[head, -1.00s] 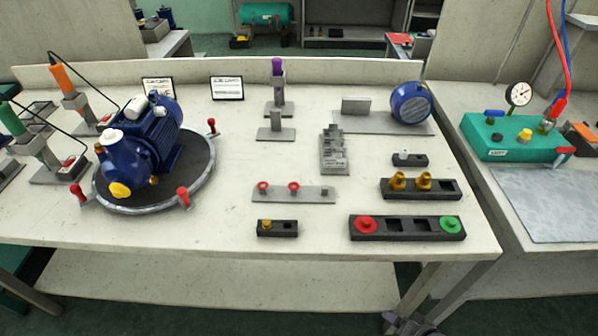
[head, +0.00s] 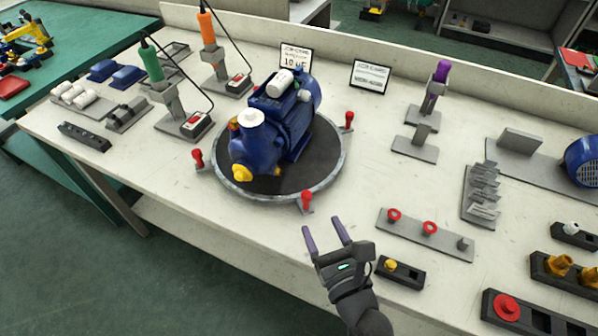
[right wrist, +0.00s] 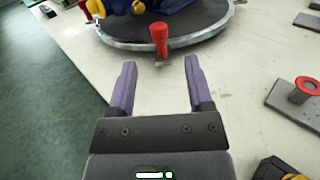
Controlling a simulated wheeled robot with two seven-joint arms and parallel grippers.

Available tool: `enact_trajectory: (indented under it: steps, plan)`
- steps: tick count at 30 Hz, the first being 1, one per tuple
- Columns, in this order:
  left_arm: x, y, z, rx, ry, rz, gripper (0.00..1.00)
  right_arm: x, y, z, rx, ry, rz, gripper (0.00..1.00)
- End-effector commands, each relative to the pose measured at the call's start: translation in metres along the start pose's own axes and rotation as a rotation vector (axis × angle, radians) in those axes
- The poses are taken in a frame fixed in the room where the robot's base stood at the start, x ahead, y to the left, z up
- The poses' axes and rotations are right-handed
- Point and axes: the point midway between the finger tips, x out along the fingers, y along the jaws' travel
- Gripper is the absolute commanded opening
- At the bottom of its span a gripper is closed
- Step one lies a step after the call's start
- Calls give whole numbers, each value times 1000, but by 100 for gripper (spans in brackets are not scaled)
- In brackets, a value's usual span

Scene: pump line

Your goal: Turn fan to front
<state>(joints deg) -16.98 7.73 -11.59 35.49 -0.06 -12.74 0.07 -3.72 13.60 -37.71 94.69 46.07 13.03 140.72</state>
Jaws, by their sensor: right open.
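The blue pump (head: 275,125), with a white cap and a yellow plug at its front left, sits on a round dark turntable (head: 323,157) with a grey rim. Red-topped pegs stand around the rim; the nearest red peg (head: 306,199) is at the front right. My right gripper (head: 327,236) is open and empty, just in front of that peg. In the right wrist view the red peg (right wrist: 159,40) stands beyond and between the open fingertips, apart from them. I cannot make out a separate fan here; a blue round part (head: 584,160) shows at the right edge. My left gripper is not in view.
A grey plate with red rings (head: 425,234) and a black holder with a yellow knob (head: 400,271) lie close to the right of my right gripper. Orange (head: 207,28) and green (head: 151,64) tools stand behind left. The bench front left of the gripper is clear.

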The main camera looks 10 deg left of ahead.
Motion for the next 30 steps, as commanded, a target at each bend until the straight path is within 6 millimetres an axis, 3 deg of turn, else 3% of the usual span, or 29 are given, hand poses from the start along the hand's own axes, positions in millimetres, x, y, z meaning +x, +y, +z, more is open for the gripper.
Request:
enact_trajectory:
  steps: [6,10,14,21,30]
  plan:
    - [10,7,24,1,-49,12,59,53,0,-2,-1,-2,0,66]
    - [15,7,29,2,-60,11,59,76,0,-2,-3,0,1,66]
    - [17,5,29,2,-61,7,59,87,0,-1,-3,2,1,66]
    - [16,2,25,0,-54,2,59,88,0,0,-4,2,1,66]
    - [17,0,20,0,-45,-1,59,88,0,-1,-4,2,1,2]
